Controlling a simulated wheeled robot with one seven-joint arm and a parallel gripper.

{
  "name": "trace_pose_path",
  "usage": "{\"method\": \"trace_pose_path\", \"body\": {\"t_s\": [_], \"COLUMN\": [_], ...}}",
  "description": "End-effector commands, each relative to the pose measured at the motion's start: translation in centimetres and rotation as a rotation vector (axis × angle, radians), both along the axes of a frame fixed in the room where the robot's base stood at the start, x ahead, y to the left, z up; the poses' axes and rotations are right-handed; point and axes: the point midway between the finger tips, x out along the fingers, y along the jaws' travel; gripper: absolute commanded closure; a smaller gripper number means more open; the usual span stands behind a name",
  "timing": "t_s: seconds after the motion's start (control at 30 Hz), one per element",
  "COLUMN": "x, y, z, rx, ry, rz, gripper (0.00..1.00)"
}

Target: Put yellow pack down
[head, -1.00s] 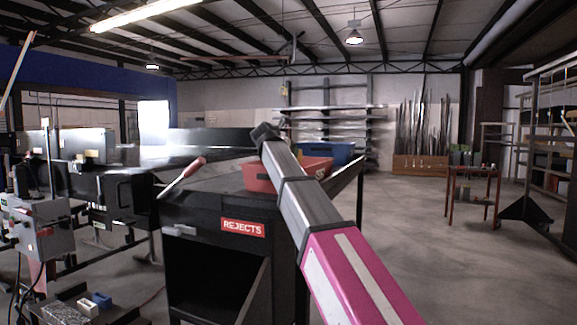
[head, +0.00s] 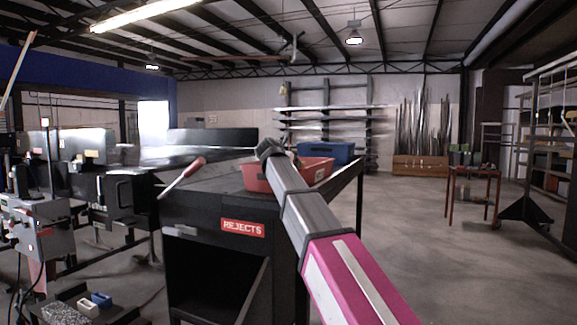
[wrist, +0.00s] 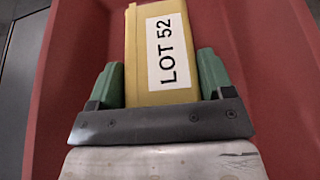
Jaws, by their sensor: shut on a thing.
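The yellow pack (wrist: 141,60) carries a white label reading "LOT 52". My gripper (wrist: 158,78) is shut on it in the wrist view, with one green finger on each side. The red bin (head: 257,180) stands on the black rejects stand (head: 195,205). In the wrist view the red bin (wrist: 62,75) surrounds the pack on both sides. I cannot tell whether the pack touches the bin's floor. In the head view my arm crosses the bin, and the pack and fingers cannot be made out.
A blue bin (head: 340,152) stands just behind the red bin. A red-handled lever (head: 182,176) sticks out at the stand's left. A conveyor machine (head: 95,180) fills the left. A small table (head: 472,170) stands at the right, with open floor before it.

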Motion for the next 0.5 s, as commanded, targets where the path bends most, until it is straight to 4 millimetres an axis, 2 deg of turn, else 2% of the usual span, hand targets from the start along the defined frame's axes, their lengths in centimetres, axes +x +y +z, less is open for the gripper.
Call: {"method": "trace_pose_path", "body": {"t_s": [0.4,0.43,0.5], "x": [0.02,0.00,-0.01], "y": [-0.01,-0.01,-0.01], "z": [-0.80,-0.86,-0.87], "rx": [-0.001,0.000,0.000], "ry": [-0.002,0.000,0.000], "rz": [0.000,0.000,0.000], "gripper": [0.64,0.22,0.00]}}
